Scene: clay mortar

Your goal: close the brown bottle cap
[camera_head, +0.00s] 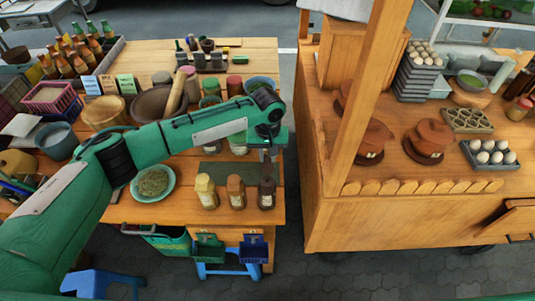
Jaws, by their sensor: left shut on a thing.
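A dark brown bottle (266,193) with a pale label stands at the front right edge of the left wooden table. My left gripper (267,168) points down directly over its top. The fingers are shut at the height of the bottle's cap, which they largely hide; I cannot see whether the cap sits flush on the neck. A lighter brown bottle (236,193) and a yellowish bottle (206,192) stand in a row to the left of it. My right gripper is not in view.
A green plate (153,197) of food lies left of the bottles. A stone mortar (153,103) with a wooden pestle and several jars stand behind. A gap separates this table from the wooden cart (400,215) on the right, whose post (360,95) rises nearby.

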